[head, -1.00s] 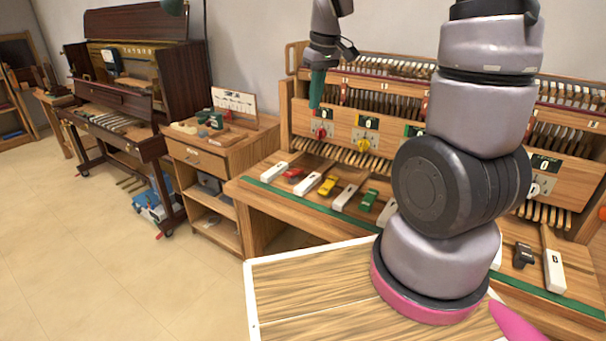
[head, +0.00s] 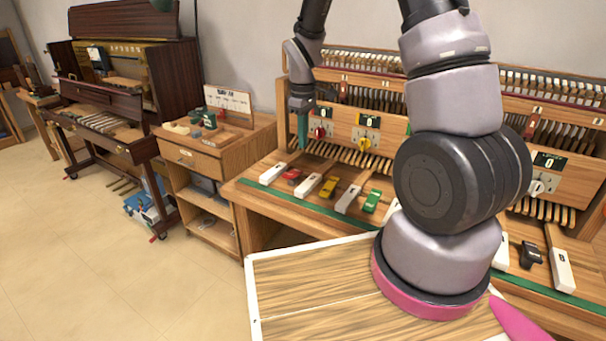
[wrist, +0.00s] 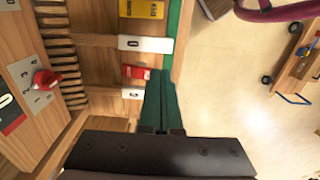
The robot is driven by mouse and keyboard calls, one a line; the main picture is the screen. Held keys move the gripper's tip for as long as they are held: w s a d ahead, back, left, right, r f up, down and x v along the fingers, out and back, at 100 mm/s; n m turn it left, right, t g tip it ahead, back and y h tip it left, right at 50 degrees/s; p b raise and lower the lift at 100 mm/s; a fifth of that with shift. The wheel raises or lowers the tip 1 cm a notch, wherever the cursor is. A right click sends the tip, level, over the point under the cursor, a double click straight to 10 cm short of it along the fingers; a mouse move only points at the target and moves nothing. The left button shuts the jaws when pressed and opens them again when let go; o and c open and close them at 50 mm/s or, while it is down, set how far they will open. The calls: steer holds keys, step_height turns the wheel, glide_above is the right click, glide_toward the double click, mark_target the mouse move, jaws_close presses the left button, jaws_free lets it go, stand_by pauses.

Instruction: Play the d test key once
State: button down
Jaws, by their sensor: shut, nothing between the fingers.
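My gripper (head: 302,146) has green fingers pressed together, pointing down above the left end of the key row. In the wrist view its fingers (wrist: 161,82) show beside the keys, near the green strip. The test keys on the bench include a white key at the left end (head: 272,173), a red key (head: 292,174), a second white key (head: 308,185), a yellow key (head: 329,187), a third white key (head: 348,199) and a green key (head: 371,201). The key letters are too small to read surely. My arm hides the middle keys.
A panel with a red knob (head: 320,132), a yellow knob (head: 364,143) and counters reading 0 (head: 370,121) stands behind the keys. A green strip (head: 320,211) runs along the bench front. A wooden cabinet (head: 208,160) and an upright piano (head: 130,90) stand left.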

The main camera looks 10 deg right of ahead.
mark_target(303, 187)
step_height(303, 187, down, 14)
stand_by(0.5)
steer(key=shift+s+a+f, duration=0.1)
steer(key=shift+s+f, duration=0.05)
steer(key=shift+f, duration=0.4)
steer(key=shift+r, duration=0.9)
